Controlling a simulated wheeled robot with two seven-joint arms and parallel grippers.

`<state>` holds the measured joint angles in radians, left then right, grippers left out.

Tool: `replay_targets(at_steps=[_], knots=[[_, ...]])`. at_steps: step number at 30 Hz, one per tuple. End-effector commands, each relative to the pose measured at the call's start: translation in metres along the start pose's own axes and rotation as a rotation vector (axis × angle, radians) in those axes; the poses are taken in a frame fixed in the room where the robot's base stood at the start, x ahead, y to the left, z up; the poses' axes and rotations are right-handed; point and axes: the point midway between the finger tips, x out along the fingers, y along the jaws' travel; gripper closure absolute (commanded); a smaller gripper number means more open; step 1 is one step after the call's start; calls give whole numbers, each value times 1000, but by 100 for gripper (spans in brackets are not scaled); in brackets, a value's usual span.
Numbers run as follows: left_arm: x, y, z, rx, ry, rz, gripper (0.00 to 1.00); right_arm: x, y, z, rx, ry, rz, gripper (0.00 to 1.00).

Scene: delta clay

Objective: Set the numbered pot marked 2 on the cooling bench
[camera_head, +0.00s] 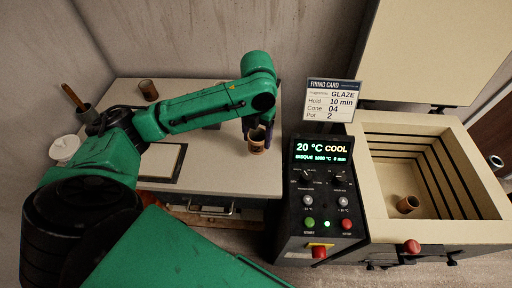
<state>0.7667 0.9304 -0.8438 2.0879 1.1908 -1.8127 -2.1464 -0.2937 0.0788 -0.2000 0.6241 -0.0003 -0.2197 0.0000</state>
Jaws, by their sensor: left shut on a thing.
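My left gripper (257,131) is shut on a small brown pot (257,146) at the right part of the pale bench (225,177). The pot looks upright; I cannot tell whether its base touches the bench top. No number is readable on it. Another small brown pot (408,205) lies or leans on the floor of the open kiln (377,190); its number is not readable either. A third brown pot (148,90) is at the back left of the bench. My right gripper is not in view.
The firing card (332,100) reads glaze, cone 04, pot 2. The control panel (322,165) reads 20 °C, COOL, and stands between bench and kiln. A pale framed board (163,161), a white container (64,148) and a tool cup (87,113) occupy the bench's left.

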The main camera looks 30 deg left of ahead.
Motion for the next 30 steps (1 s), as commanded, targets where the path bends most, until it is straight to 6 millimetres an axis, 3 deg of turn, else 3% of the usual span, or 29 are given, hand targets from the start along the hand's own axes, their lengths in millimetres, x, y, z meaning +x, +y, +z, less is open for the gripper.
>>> replay_targets(at_steps=[3, 9, 20, 21, 22, 30], knots=[[18, 0, 0, -2, 1, -1, 93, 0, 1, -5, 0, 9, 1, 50], [55, 0, 0, -2, 1, 0, 93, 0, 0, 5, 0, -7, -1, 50], [61, 0, 0, -1, -1, 0, 93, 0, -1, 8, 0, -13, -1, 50], [61, 0, 0, -1, -1, 0, 18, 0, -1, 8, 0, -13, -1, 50], [61, 0, 0, -1, -1, 0, 7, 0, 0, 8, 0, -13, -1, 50], [60, 0, 0, -1, -1, 0, 4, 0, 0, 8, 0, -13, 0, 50]])
